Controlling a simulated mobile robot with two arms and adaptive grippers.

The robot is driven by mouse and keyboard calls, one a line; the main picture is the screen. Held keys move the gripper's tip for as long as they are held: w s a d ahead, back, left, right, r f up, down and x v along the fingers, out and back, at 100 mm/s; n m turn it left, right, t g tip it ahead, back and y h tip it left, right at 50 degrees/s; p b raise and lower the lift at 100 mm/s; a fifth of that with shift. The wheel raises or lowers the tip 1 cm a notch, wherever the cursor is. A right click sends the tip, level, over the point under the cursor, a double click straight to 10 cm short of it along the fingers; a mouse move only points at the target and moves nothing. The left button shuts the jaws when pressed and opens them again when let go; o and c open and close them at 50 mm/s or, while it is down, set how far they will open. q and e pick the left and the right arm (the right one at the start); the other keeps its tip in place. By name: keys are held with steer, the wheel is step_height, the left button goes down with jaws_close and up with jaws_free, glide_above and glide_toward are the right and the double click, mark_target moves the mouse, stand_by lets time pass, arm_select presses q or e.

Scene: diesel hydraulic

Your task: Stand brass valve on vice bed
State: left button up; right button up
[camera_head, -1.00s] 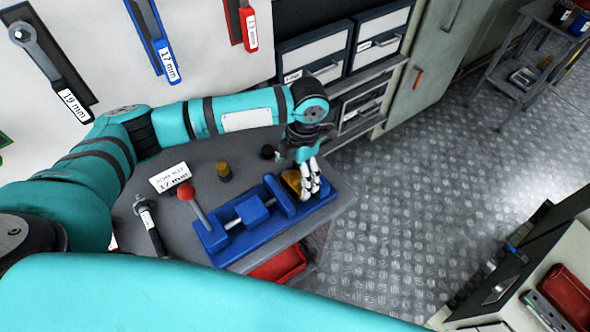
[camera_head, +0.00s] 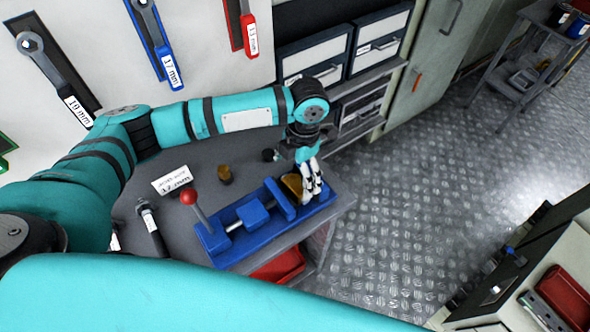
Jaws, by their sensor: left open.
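The blue vice (camera_head: 215,243) lies on the grey bench, with a red-knobbed lever (camera_head: 188,196) at its left end. A brass-coloured piece, which looks like the brass valve (camera_head: 291,184), is at the right end of the vice bed, beside the jaw. My left gripper (camera_head: 312,191) points down over that end, its pale fingers open and right beside the brass piece. The fingers partly hide the piece, and I cannot tell whether they touch it. My right gripper is not in view.
A small brass-brown cylinder (camera_head: 225,174), a dark small part (camera_head: 268,155), a white label card (camera_head: 172,180) and a bolt-like tool (camera_head: 150,225) are on the bench. A red bin (camera_head: 280,266) sits below its front edge. Wrenches hang on the wall behind.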

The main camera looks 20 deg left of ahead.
arm_select(q)
step_height(320, 180, up, 12)
steer(key=w+d, duration=0.1)
steer(key=shift+w, duration=0.3)
